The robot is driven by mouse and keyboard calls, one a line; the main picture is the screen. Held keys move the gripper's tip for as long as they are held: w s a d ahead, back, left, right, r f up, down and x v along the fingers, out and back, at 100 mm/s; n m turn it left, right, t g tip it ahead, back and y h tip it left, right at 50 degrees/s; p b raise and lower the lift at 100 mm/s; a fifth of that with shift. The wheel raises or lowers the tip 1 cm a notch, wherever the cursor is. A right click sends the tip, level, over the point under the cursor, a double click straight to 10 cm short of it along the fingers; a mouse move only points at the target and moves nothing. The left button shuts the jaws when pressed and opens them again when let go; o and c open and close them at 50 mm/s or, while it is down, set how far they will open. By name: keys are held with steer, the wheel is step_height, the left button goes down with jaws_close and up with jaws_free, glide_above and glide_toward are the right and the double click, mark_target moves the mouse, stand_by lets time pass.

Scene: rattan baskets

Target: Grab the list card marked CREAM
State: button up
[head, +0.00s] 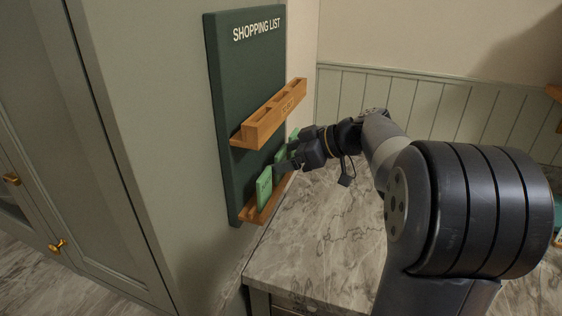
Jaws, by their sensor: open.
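A dark green board headed SHOPPING LIST (232,60) hangs on the side of a tall cabinet. Green cards stand on its lower wooden ledge (251,214). The nearest card (264,188) stands upright at the left end; the writing on it is too small to read. Another green card (281,154) shows farther along, partly hidden by my gripper. I cannot tell which card is marked CREAM. My gripper (281,169) is open at the cards, its fingers pointing left toward the board. Whether a card sits between the fingers is not clear.
A wooden holder with slots (270,113) is fixed to the board above the cards, close over my gripper. A marble counter (330,235) lies below and is clear in front. The tall cabinet (130,130) closes off the left side.

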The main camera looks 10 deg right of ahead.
steer(key=shift+w+a+f, duration=0.3)
steer(key=shift+a, duration=0.15)
steer(key=c, duration=1.1)
